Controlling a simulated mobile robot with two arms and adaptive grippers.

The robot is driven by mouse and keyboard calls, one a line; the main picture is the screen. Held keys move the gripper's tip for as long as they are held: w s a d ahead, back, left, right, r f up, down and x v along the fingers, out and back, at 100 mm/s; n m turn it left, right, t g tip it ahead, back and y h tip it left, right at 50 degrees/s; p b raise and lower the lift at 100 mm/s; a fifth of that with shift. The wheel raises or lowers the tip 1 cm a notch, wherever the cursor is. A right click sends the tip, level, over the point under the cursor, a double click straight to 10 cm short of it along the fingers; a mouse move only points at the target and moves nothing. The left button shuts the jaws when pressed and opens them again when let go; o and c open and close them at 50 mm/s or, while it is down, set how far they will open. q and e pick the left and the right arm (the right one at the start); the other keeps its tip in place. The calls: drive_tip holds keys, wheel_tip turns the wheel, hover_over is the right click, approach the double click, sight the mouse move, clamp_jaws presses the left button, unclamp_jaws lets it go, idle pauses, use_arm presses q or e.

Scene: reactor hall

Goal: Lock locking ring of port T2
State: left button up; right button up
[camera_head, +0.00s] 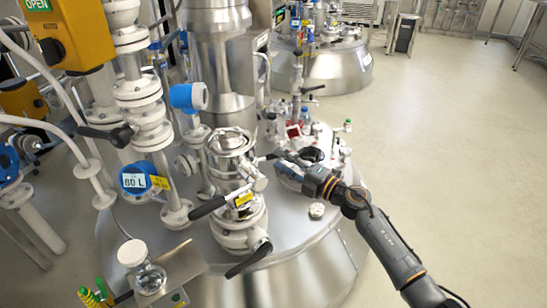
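A port with a silvery metal ring (230,143) around its top stands on the steel reactor lid, in the middle of the picture. A white flanged valve (238,222) with black handles and a small yellow tag stands below it in the picture. I cannot read a T2 mark, so I cannot tell whether this is port T2 or whether its ring is locked. My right gripper (272,160) reaches in from the right, its tip just right of the metal ring. Contact and finger opening are too small to tell. My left gripper is not in view.
White pipes with a blue "80 L" gauge (134,181) crowd the left. A yellow "OPEN" actuator box (75,30) hangs upper left. Floor at right is clear.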

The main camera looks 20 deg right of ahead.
sight(276, 157)
drive_tip(key=shift+x, duration=1.8)
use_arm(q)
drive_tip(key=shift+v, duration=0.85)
use_arm(e)
clamp_jaws()
